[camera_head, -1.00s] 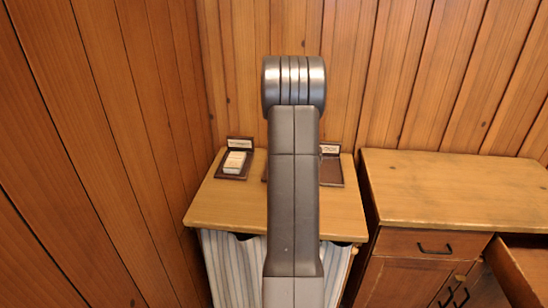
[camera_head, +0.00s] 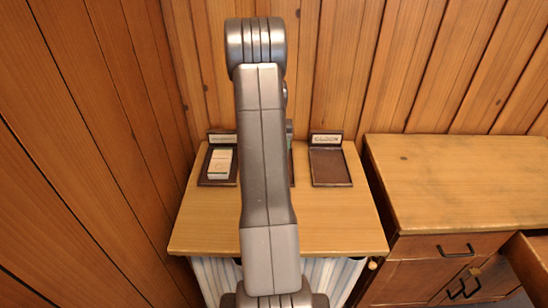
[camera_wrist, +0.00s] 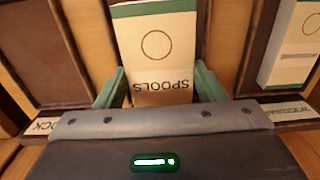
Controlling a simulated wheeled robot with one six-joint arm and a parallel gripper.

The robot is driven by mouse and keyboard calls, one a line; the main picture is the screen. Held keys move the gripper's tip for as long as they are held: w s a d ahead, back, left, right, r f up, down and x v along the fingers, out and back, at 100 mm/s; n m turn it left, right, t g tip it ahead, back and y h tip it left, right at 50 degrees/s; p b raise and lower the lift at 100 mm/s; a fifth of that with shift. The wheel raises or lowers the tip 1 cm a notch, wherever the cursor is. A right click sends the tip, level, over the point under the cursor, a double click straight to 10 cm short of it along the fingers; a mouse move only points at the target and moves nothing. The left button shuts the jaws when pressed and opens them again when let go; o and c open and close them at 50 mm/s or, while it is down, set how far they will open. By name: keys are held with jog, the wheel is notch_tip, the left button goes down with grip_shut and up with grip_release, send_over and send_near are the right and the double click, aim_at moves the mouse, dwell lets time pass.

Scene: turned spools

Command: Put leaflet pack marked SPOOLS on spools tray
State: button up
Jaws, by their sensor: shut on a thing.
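The leaflet pack marked SPOOLS (camera_wrist: 155,50) is cream with a circle on its face and a green edge. My gripper (camera_wrist: 161,88) is shut on it, one green finger at each side. In the wrist view the pack is over a dark brown middle tray (camera_wrist: 208,35); I cannot tell if it touches it. That tray's label is hidden, so I cannot read whether it is the spools tray. In the head view my arm covers the pack and most of the middle tray.
The right tray (camera_head: 330,168), labelled CLOCK, is empty; it also shows at left in the wrist view (camera_wrist: 40,65). The left tray (camera_head: 204,178) holds another pale pack (camera_head: 220,163). A wooden cabinet (camera_head: 460,185) with an open drawer stands right of the table (camera_head: 330,232). The wall is close behind.

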jog(key=shift+f, duration=2.65)
jog(key=o, duration=1.1)
jog(key=shift+c, duration=0.2)
notch_tip(320, 180, up, 12)
jog(key=shift+r, duration=0.15)
